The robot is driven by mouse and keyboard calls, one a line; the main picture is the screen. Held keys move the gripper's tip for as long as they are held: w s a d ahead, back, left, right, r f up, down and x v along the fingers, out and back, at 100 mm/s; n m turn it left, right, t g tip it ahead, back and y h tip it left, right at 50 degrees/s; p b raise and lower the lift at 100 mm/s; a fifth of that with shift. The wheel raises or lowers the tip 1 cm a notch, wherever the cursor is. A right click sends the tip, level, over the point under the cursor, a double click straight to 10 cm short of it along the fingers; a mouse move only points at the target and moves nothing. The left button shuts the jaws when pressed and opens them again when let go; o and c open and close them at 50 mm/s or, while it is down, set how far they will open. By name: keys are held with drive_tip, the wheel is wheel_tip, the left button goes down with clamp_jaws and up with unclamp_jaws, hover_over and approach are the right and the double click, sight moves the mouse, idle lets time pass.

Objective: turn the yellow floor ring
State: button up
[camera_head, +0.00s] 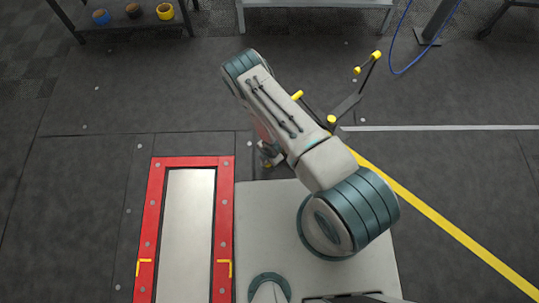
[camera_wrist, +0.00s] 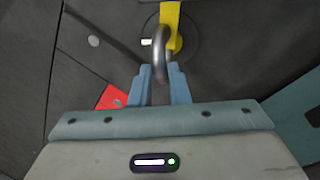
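In the wrist view a grey steel ring (camera_wrist: 161,45) stands up from a dark round floor plate, with a yellow strap or bar (camera_wrist: 170,22) beside it at the top. The near side of the ring sits between the two blue fingertips of my gripper (camera_wrist: 161,72). The fingers are close together, with the ring filling the gap at the tips. In the head view my arm covers most of this spot.
A red frame (camera_head: 226,195) around a pale plate lies on the floor at lower left. A black stand with yellow ends (camera_head: 347,107) is right of my arm. A yellow floor line (camera_head: 440,218) runs to lower right. A shelf (camera_head: 120,22) stands at the back left.

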drive_tip(key=o, duration=0.4)
drive_tip(key=shift+w+d, duration=0.15)
drive_tip(key=shift+c, duration=0.2)
wheel_tip(320, 180, up, 14)
drive_tip(key=s+d+p, duration=0.1)
drive_tip(key=s+p, duration=0.1)
drive_tip(key=p, duration=0.2)
drive_tip(key=shift+s+d+f, duration=0.15)
drive_tip(key=shift+d+f, duration=0.05)
drive_tip(key=shift+d, duration=0.1)
